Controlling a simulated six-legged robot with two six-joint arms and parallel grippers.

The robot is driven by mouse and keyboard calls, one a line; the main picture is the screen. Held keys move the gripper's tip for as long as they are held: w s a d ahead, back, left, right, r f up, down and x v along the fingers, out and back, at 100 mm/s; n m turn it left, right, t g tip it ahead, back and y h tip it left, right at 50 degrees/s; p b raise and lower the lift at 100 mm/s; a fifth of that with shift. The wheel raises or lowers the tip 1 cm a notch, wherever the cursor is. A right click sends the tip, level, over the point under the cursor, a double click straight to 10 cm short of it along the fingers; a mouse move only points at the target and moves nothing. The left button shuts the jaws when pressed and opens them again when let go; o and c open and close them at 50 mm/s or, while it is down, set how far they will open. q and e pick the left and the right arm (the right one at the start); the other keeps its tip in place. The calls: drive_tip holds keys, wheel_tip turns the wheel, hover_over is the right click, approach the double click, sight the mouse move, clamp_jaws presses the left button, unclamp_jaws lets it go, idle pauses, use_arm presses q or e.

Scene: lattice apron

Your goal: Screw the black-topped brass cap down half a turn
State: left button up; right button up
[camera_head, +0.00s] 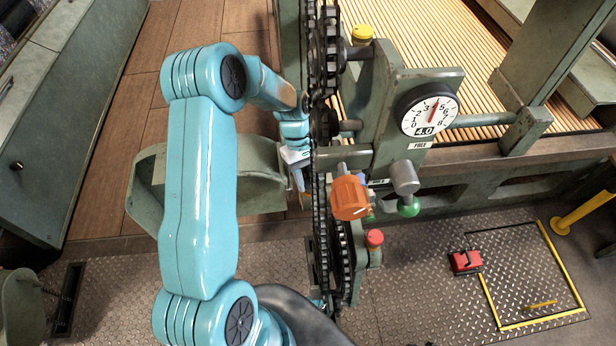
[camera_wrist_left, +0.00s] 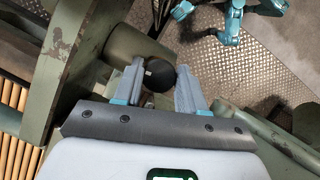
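The task's cap shows in the left wrist view as a round black top (camera_wrist_left: 158,76) with a small white mark on it. In the head view my left gripper (camera_head: 298,176) points down beside the chain, and I cannot make out the cap there. My right gripper is not recognisable in either view.
A chain drive (camera_head: 322,150) stands right beside my left gripper. A green frame (camera_wrist_left: 65,60) stands left in the wrist view. Teal parts of my body show at the top there.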

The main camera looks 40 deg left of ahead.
use_arm(q)
drive_tip(key=c, duration=0.5)
drive_tip(key=shift+o, duration=0.2)
drive_tip(key=m+g, duration=0.1)
drive_tip(key=m, duration=0.2)
drive_tip(key=shift+y, duration=0.4)
drive_tip(key=o, duration=1.1)
drive_tip(key=shift+w, duration=0.1)
drive_tip(key=shift+c, duration=0.2)
drive_tip(key=shift+r, duration=0.15)
